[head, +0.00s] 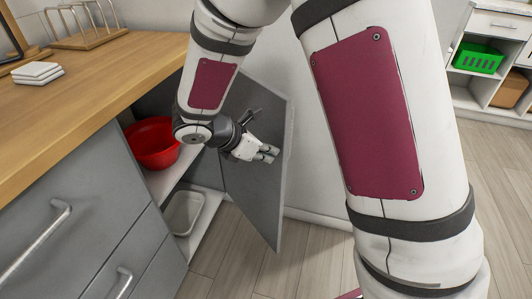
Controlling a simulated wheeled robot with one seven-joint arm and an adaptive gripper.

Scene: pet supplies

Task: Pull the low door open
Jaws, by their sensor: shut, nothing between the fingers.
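The low door (262,206) is a grey cabinet panel at the middle of the head view. It stands swung well out from the cabinet, with its inner face toward the opening. My gripper (270,154) is in front of the door's inner face, on the cabinet side. Its fingers are close together and hold nothing. I cannot tell whether they touch the door. The door's handle is not visible, and my arm covers part of the door's upper edge.
Inside the open cabinet, a red bowl (152,143) sits on a shelf and a white tray (184,213) lies below. Drawers with bar handles (38,240) are at the left under a wooden counter (95,85). A white wall stands behind the door.

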